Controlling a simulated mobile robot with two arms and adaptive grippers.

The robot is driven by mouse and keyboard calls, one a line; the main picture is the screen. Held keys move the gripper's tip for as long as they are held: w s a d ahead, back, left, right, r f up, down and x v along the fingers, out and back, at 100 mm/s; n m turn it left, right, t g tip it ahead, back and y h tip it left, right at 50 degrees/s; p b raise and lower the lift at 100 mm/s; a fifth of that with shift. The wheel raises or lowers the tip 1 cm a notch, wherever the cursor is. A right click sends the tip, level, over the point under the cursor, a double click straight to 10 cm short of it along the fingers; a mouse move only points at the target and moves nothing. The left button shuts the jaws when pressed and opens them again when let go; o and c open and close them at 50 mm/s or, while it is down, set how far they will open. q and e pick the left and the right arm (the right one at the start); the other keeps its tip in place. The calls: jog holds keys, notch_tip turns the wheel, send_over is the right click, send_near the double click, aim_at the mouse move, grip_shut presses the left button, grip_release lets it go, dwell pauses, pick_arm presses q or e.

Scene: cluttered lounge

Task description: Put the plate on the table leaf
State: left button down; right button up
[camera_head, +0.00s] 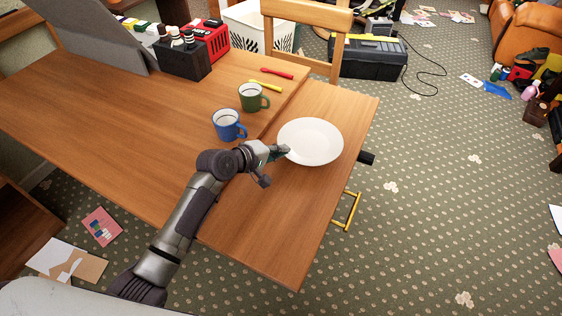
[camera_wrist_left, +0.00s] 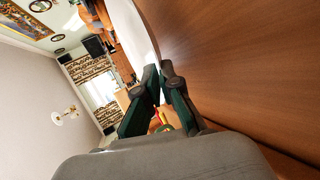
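The white round plate (camera_head: 313,141) is over the table leaf (camera_head: 290,215), the section right of the seam in the tabletop. My left gripper (camera_head: 284,150) is at the plate's left, near rim. In the left wrist view the fingers (camera_wrist_left: 160,72) come together on the edge of the plate (camera_wrist_left: 138,28), with the wood surface close beside it. Any small gap between plate and leaf cannot be told. The plate looks about level. My right gripper is in neither view.
A blue mug (camera_head: 229,125), a green mug (camera_head: 252,97), a yellow marker (camera_head: 266,85) and a red one (camera_head: 278,73) are near the plate. A chair (camera_head: 305,14) stands behind. A yellow handle (camera_head: 347,211) is beside the leaf. The leaf's near part is clear.

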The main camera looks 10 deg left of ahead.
aim_at(280, 167)
pick_arm(q)
jog(key=shift+f+b, duration=0.3)
jog(key=shift+f, duration=1.6)
jog(key=shift+f, duration=0.15)
jog(key=c, duration=1.6)
grip_release()
jog(key=shift+s+a, duration=0.1)
jog(key=shift+s, duration=0.05)
jog(key=p+v, duration=0.1)
jog(key=v, duration=1.1)
